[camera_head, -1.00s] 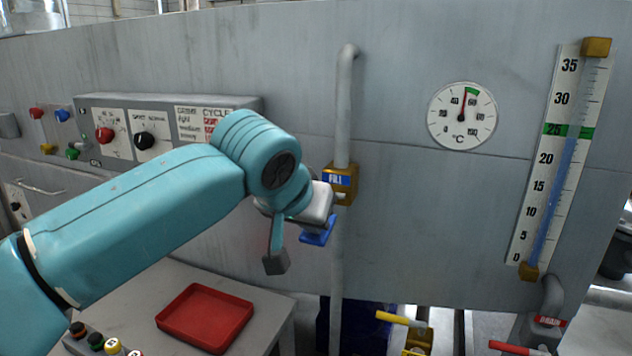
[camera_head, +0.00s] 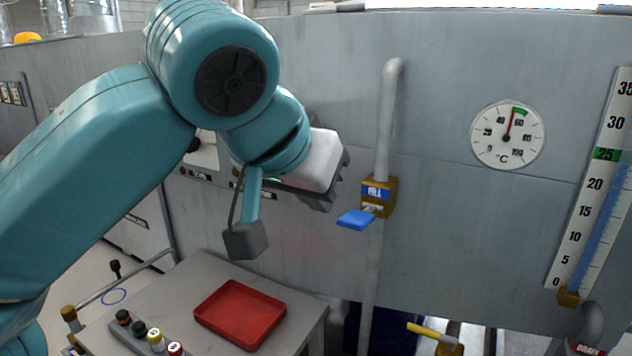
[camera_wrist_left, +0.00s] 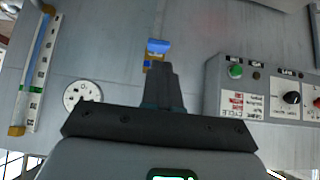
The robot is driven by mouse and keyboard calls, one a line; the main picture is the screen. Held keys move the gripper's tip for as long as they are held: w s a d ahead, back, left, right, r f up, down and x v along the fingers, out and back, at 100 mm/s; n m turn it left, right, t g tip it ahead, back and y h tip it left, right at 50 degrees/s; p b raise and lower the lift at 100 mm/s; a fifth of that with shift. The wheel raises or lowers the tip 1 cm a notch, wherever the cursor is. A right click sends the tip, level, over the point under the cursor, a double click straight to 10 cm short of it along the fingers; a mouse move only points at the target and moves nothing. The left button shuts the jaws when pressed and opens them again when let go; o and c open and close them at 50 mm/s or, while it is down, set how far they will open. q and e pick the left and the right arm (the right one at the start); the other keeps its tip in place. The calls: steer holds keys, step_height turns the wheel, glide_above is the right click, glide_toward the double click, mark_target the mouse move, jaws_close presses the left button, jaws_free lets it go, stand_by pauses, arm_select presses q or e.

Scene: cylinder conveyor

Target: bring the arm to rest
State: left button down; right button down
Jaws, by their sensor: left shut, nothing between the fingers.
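My left arm comes in from the left in the head view. Its left gripper (camera_head: 324,203) has a white body and dark fingers, and it hangs in front of the grey machine wall, left of the FILL valve. In the left wrist view the dark fingers (camera_wrist_left: 166,68) are together with nothing held. The brass FILL valve (camera_head: 389,196) has a blue handle (camera_head: 357,220) pointing left and toward me, apart from the gripper. In the wrist view the handle (camera_wrist_left: 158,47) shows just beyond the fingertips. My right gripper is out of view.
A red tray (camera_head: 240,313) lies on a grey table (camera_head: 207,270) below the gripper. Several coloured buttons (camera_head: 156,340) sit at its front. A round thermometer (camera_head: 507,134) and a level gauge (camera_head: 598,190) are right on the wall. A yellow-handled valve (camera_head: 430,331) is low right.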

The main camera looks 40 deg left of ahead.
arm_select(q)
steer(key=shift+d+r, duration=0.1)
stand_by(0.6)
steer(key=w+d+f+m+g+h, duration=0.1)
steer(key=w+d+f+m, duration=0.1)
steer(key=w+d+f, duration=0.4)
steer(key=w+d+f+m+g+h, duration=0.1)
steer(key=w+d+f+m, duration=0.1)
steer(key=w+d+f, duration=0.5)
step_height(320, 180, down, 22)
steer(key=d+f+m+g+h+p, duration=0.1)
steer(key=d+g+h+p, duration=0.1)
steer(key=g, duration=0.1)
steer(key=s+d+f+n+g+h, duration=0.1)
steer(key=s+f, duration=0.2)
steer(key=f, duration=0.4)
steer(key=s+f+g, duration=0.1)
steer(key=s+f, duration=0.2)
steer(key=f, duration=0.5)
steer(key=s+f+n+g+h+p, duration=0.1)
steer(key=s+f+n, duration=0.2)
steer(key=s+f, duration=0.8)
steer(key=s, duration=0.3)
steer(key=shift+s+a+f, duration=0.25)
steer(key=shift+a, duration=0.05)
